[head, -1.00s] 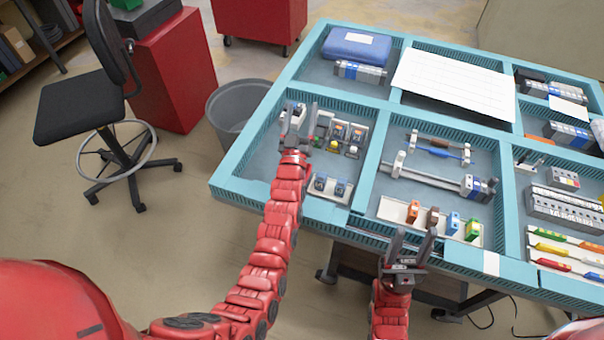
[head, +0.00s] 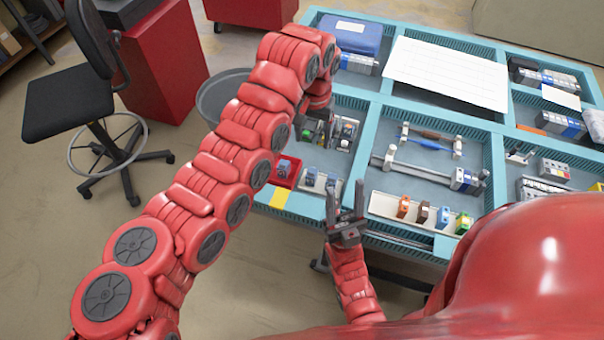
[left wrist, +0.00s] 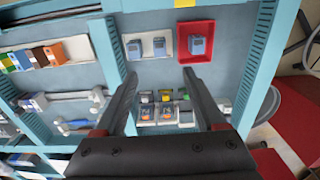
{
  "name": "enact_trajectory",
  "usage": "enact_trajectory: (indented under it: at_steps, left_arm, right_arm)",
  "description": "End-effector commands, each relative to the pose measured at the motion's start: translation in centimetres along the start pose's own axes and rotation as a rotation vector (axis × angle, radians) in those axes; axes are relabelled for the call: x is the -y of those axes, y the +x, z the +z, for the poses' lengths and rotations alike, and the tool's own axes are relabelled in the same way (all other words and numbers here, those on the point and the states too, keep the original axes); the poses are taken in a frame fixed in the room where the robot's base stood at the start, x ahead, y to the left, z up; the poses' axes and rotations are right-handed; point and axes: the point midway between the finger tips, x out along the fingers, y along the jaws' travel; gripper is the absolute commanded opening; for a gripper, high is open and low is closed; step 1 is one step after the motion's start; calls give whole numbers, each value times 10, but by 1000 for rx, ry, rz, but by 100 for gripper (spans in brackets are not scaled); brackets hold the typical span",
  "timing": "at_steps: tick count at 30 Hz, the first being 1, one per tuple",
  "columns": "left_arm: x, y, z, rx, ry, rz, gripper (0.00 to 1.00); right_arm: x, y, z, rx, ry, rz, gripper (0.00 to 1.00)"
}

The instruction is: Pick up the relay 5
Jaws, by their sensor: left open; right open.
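Small blue-grey relays lie in the near left compartment. One relay (head: 283,167) is in a red tray (head: 286,183); the relay (left wrist: 198,45) and the red tray (left wrist: 210,28) also show in the left wrist view. Two similar relays (left wrist: 134,49) (left wrist: 159,46) sit on a white tray (left wrist: 146,30) beside it. I cannot read which one is relay 5. My left gripper (head: 318,130) points down over this compartment, partly hidden by my arm; in the left wrist view its open, empty fingers (left wrist: 160,73) reach toward the trays. My right gripper (head: 345,200) is open and empty at the table's near edge.
Several small modules (left wrist: 165,108) lie deeper in the same compartment. A white tray with coloured blocks (head: 423,212) is in the compartment to the right. Teal dividers (head: 367,150) separate the compartments. A grey bin (head: 220,95) stands left of the table.

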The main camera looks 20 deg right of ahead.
Motion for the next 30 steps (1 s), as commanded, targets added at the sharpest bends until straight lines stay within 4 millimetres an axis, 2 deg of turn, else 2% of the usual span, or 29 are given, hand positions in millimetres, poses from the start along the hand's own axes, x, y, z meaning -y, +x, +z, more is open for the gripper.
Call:
enact_trajectory:
  at_steps: [4, 9, 14, 15, 18, 26, 30]
  left_arm:
    - [-2, 15, 2, 10, 1, 2, 72]
    - [-3, 51, 2, 9, 1, 1, 72]
    - [-2, 78, 1, 4, 2, -2, 72]
    - [-1, 88, 1, 4, 1, -2, 72]
    - [-1, 102, 1, 3, 1, -2, 72]
    - [0, 121, 0, 2, 0, -1, 72]
    - [0, 128, -1, 5, 1, -2, 72]
  right_arm:
    - [0, 4, -1, 0, 0, 0, 50]
    - [0, 5, -1, 0, 0, 0, 50]
    - [0, -4, 1, 0, 0, 0, 50]
    - [1, -12, 2, 0, 0, 0, 50]
    - [1, -20, 3, 0, 0, 0, 50]
    - [1, -17, 3, 0, 0, 0, 50]
    - [0, -8, 1, 0, 0, 0, 50]
